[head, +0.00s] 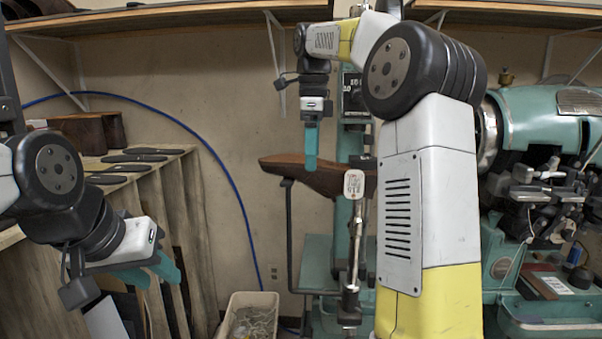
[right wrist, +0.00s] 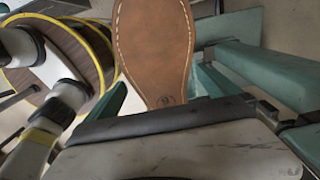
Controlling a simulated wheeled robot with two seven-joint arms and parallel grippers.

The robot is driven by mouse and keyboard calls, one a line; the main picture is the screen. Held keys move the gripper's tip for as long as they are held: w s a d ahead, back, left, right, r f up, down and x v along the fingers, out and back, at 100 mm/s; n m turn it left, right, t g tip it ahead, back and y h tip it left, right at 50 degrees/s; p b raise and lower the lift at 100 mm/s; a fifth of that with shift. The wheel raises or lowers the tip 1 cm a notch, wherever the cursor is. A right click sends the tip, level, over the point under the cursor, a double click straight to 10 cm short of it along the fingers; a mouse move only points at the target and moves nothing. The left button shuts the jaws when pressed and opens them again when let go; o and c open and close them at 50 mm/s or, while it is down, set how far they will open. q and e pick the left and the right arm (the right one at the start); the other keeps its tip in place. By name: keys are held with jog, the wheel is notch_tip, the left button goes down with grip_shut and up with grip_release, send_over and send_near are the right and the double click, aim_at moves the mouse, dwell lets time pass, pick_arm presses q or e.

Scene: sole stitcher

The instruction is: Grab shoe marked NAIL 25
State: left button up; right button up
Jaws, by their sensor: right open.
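A brown shoe (head: 335,180) sits sole-up on the machine's stand in the head view. In the right wrist view its tan sole (right wrist: 155,45) shows a light stitch line and a small round mark near the heel. I cannot read NAIL 25 on it. My right gripper (head: 311,165) points down at the shoe's left part, with its teal fingers overlapping it in the picture. It is open, and in the right wrist view the sole lies between the fingers; contact cannot be told. My left gripper (head: 153,277) is open and empty at the lower left, beside the wooden rack.
A wooden rack (head: 185,200) with several dark flat pieces (head: 133,158) stands at the left. A pale bin (head: 250,312) is low in the middle. A teal machine (head: 540,125) fills the right. A metal post with a label plate (head: 353,184) stands before the shoe.

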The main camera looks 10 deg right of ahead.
aim_at(318, 180)
notch_tip(318, 180, down, 4)
jog(key=shift+d+f, duration=0.1)
jog(key=shift+f, duration=0.1)
jog(key=shift+r, duration=0.1)
jog(key=c, duration=1.7)
